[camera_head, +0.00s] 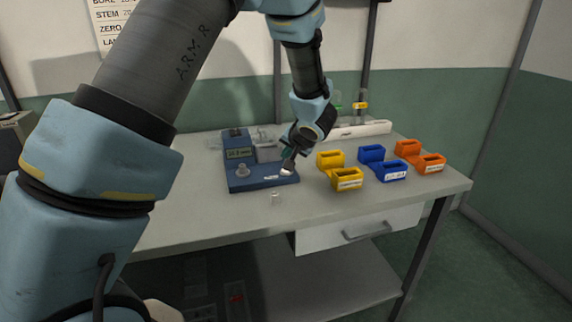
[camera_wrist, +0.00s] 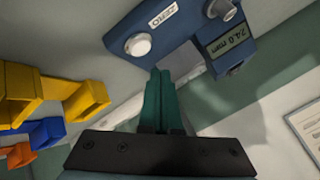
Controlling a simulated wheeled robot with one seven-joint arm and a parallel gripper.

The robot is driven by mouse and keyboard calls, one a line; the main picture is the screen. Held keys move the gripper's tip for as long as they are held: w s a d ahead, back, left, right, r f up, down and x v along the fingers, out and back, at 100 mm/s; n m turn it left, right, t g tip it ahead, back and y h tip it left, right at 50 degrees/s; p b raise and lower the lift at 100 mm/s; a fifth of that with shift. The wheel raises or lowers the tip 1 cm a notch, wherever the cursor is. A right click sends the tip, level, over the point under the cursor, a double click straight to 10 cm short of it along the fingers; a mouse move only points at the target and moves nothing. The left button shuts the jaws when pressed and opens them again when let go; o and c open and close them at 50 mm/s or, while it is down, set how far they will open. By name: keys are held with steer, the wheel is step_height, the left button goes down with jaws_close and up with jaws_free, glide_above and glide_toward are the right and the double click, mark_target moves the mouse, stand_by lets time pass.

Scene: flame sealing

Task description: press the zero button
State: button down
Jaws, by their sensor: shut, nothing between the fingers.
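The blue gauge device (camera_head: 240,186) stands on the bench, with a lit display (camera_head: 238,153) at its left. The zero button (camera_head: 286,172) is a round pale knob at the device's right front corner; in the wrist view the button (camera_wrist: 138,44) sits beside a white label reading ZERO (camera_wrist: 163,18). My gripper (camera_head: 288,163) is shut and empty. Its green fingertips (camera_wrist: 160,74) appear just below and right of the button in the wrist view. I cannot tell how high they are above it. The button's top is uncovered in the wrist view.
A second knob (camera_head: 243,170) is on the device's left. Yellow (camera_head: 346,180), blue (camera_head: 390,173) and orange (camera_head: 430,163) bins stand to the right. The front left bench top is clear.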

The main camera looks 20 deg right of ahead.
mark_target(287, 172)
step_height(287, 172, up, 5)
steer(key=p, duration=0.6)
steer(key=shift+f, duration=0.2)
stand_by(0.4)
